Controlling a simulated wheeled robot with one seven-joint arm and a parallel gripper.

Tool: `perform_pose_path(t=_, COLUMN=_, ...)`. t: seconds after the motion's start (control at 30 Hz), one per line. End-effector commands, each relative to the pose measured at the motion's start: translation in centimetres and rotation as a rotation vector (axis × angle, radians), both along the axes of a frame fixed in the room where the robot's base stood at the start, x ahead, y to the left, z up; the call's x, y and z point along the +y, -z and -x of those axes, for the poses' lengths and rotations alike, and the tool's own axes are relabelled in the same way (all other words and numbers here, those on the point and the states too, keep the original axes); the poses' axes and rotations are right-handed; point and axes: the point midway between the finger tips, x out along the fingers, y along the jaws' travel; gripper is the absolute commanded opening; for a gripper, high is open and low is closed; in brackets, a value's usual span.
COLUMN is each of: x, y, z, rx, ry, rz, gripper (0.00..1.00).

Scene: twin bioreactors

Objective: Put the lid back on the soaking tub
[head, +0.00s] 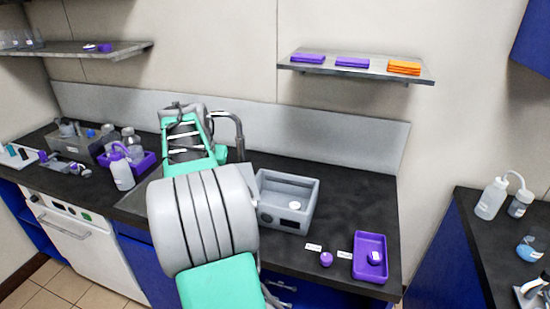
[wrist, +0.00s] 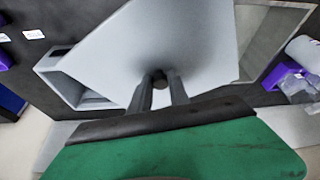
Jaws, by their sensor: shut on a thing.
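The soaking tub (head: 306,211), a grey open-topped box, stands on the dark counter right of my arm. A small white round thing lies inside it. In the wrist view the open tub (wrist: 66,86) shows at the left, partly covered by the lid. The lid (wrist: 190,38) is a flat light-grey plate with a dark knob. My gripper (wrist: 159,84) is shut on the lid's knob and holds the lid tilted in the picture, beside and partly over the tub. In the head view my arm hides the gripper and most or all of the lid.
Bottles and a purple bin (head: 143,163) stand left of my arm. A wall shelf (head: 345,67) hangs above.

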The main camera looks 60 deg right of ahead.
Motion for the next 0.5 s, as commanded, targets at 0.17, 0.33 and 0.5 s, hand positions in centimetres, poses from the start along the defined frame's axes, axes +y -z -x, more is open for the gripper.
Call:
perform_pose_path(t=0.17, x=-9.2, y=-0.6, z=7.4, rx=-0.003, ry=0.306, rz=0.001, gripper=0.00)
perform_pose_path(t=0.33, x=-13.8, y=-0.6, z=12.7, rx=-0.008, ry=0.483, rz=0.004, gripper=0.00)
perform_pose_path(t=0.5, x=-15.0, y=-0.3, z=14.4, rx=-0.009, ry=0.537, rz=0.005, gripper=0.00)
